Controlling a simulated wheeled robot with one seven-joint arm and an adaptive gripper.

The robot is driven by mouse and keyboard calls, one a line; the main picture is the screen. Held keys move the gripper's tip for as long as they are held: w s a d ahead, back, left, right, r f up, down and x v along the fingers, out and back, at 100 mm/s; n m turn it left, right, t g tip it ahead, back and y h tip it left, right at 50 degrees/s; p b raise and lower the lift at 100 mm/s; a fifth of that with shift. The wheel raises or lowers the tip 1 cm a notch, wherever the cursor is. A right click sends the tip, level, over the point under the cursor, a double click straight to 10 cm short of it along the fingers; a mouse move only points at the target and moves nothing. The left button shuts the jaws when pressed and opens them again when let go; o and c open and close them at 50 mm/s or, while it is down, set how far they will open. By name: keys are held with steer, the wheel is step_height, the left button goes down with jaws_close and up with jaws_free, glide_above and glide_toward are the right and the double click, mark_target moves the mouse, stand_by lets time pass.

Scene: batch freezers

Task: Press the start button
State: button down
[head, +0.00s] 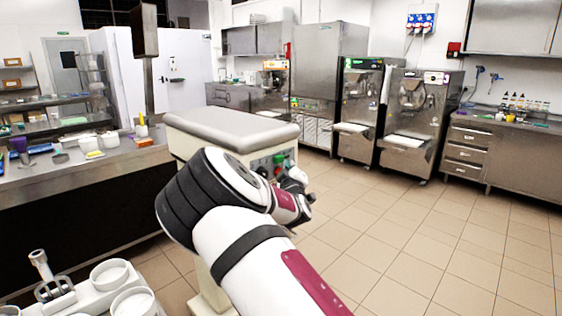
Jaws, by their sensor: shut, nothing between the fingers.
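A cream machine with a grey padded-looking top (232,127) stands just beyond my arm. Which of these is the start button I cannot tell at this size. My white arm reaches forward from the bottom and covers the lower part of the panel. My gripper (298,178) is small in view at the arm's far end, close to the panel's right side. It is shut and empty. Whether it touches the panel is hidden.
Steel batch freezers (412,116) stand along the back wall. A steel counter (75,172) with tubs runs along the left. A white tray with round cups (108,274) is at bottom left. The tiled floor (430,240) on the right is clear.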

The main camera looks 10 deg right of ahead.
steer(key=shift+w+a, duration=0.1)
steer(key=shift+w+a, duration=0.15)
steer(key=shift+w, duration=0.1)
